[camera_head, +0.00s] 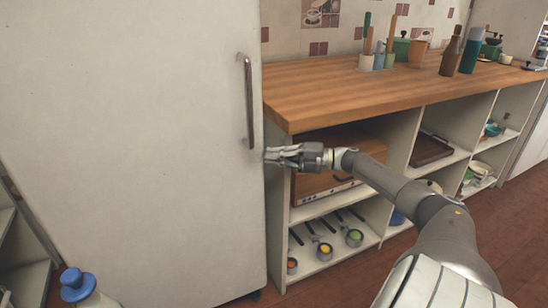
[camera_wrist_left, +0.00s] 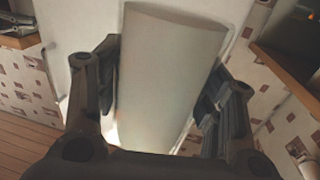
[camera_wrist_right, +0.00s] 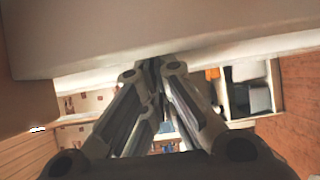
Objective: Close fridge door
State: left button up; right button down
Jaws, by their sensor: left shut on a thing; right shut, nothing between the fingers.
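The white fridge door (camera_head: 130,130) fills the left of the head view, with an upright metal handle (camera_head: 248,100) near its right edge. I cannot tell whether a small gap is left at its edge. My right gripper (camera_head: 270,156) is shut and empty, its fingertips at the door's right edge, below the handle. In the right wrist view its closed fingers (camera_wrist_right: 160,68) are just under a pale panel (camera_wrist_right: 160,40). My left gripper (camera_wrist_left: 165,75) shows only in its wrist view, shut on a pale flat-sided object (camera_wrist_left: 165,95) whose identity I cannot tell.
A wooden counter (camera_head: 350,84) stands right of the fridge. Its open shelves hold a wooden box (camera_head: 312,186) and several measuring cups. Bottles (camera_head: 470,50) and utensil pots stand on top. A blue-topped white object (camera_head: 78,285) shows at lower left. The brown floor (camera_head: 400,262) is clear at right.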

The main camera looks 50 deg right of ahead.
pick_arm(q)
jog(key=shift+r, duration=0.2)
pick_arm(e)
jog(key=shift+w+d+r, duration=0.15)
jog(key=shift+d+r, duration=0.15)
jog(key=shift+r, duration=0.1)
pick_arm(q)
jog(key=shift+a, duration=0.1)
pick_arm(e)
jog(key=shift+d, duration=0.1)
pick_arm(q)
jog(key=shift+w, duration=0.15)
jog(key=shift+f, duration=0.1)
pick_arm(e)
jog(key=v, duration=1.1)
jog(key=shift+s+f, duration=0.4)
jog(key=shift+s, duration=0.1)
